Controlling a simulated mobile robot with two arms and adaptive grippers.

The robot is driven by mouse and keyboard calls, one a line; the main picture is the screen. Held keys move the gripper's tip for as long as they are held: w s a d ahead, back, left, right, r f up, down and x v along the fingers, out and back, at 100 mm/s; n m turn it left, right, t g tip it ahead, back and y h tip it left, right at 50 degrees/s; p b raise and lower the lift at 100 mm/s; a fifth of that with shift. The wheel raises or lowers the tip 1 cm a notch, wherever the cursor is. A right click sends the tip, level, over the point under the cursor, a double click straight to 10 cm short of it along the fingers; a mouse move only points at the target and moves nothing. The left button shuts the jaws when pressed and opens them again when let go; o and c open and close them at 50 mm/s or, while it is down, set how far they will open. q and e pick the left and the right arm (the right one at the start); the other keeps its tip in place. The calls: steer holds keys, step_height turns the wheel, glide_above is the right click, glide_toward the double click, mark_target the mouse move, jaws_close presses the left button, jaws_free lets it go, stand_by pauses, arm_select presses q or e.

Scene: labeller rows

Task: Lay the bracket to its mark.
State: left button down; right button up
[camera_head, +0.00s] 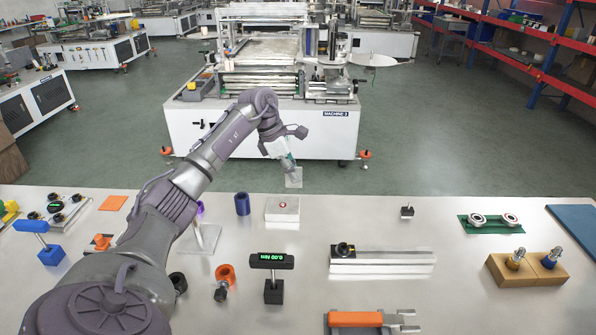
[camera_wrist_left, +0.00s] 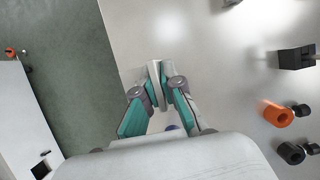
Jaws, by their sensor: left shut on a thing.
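My left gripper (camera_head: 289,163) is shut on a thin pale grey plate, which looks like the bracket (camera_head: 294,179). It holds the bracket above the far edge of the table, behind a white block with a red button. In the left wrist view, the teal fingers of the left gripper (camera_wrist_left: 157,88) close on the pale bracket (camera_wrist_left: 155,72) from both sides. The bracket's full shape is partly hidden by the fingers. I cannot make out a mark for it. My right gripper is not in view.
The white block (camera_head: 282,209) and a blue cylinder (camera_head: 242,204) stand near the held bracket.

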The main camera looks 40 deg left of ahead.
mark_target(294, 185)
arm_select(q)
steer(key=shift+w+d, duration=0.15)
steer(key=shift+d, duration=0.1)
steer(key=shift+r, duration=0.1)
steer(key=shift+a+f+b, duration=0.1)
steer(key=shift+f+b, duration=0.25)
steer(key=shift+f, duration=0.2)
steer(key=shift+f+b, duration=0.45)
steer(key=shift+f, duration=0.25)
steer(key=shift+f+b, duration=0.8)
steer(key=shift+f, duration=0.5)
steer(key=shift+f+b, duration=0.65)
steer(key=shift+f, duration=0.85)
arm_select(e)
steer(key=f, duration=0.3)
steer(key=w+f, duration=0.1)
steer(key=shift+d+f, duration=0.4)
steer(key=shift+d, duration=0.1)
arm_select(q)
steer(key=shift+f+b, duration=0.25)
steer(key=shift+b, duration=0.05)
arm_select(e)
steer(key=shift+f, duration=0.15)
